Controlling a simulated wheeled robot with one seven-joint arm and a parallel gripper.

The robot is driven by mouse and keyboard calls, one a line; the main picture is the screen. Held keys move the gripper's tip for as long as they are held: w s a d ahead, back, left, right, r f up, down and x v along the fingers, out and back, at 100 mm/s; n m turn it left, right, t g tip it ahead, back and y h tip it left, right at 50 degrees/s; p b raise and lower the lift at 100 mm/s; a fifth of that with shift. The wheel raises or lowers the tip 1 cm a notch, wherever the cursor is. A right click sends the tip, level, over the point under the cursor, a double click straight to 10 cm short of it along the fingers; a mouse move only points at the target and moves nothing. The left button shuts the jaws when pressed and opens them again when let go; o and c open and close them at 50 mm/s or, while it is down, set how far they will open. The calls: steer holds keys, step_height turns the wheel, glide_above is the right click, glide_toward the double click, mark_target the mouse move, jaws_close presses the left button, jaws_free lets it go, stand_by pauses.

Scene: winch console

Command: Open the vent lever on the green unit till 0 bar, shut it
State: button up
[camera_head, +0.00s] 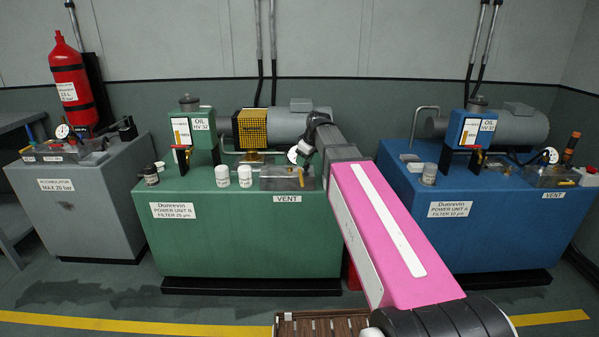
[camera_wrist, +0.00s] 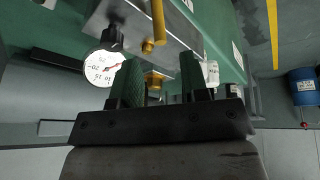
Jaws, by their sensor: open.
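The green power unit (camera_head: 240,236) stands in the middle, with a VENT label (camera_head: 287,198) on its front upper edge. Its yellow vent lever (camera_head: 301,176) shows small at the valve block; in the wrist view a yellow lever (camera_wrist: 158,22) lies just beyond my fingertips, apart from them. The unit's round white gauge (camera_head: 293,153) also shows in the wrist view (camera_wrist: 103,68), turned over, with a reddish needle; I cannot read its value surely. My gripper (camera_wrist: 160,72) is open and empty, with a brass fitting (camera_wrist: 154,80) visible between its fingers. In the head view my arm hides part of the unit's right end.
A blue power unit (camera_head: 470,225) stands right, and a grey accumulator cabinet (camera_head: 80,205) stands left.

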mark_target(300, 180)
steer(key=x, duration=0.7)
steer(key=shift+r, duration=0.1)
jaws_close()
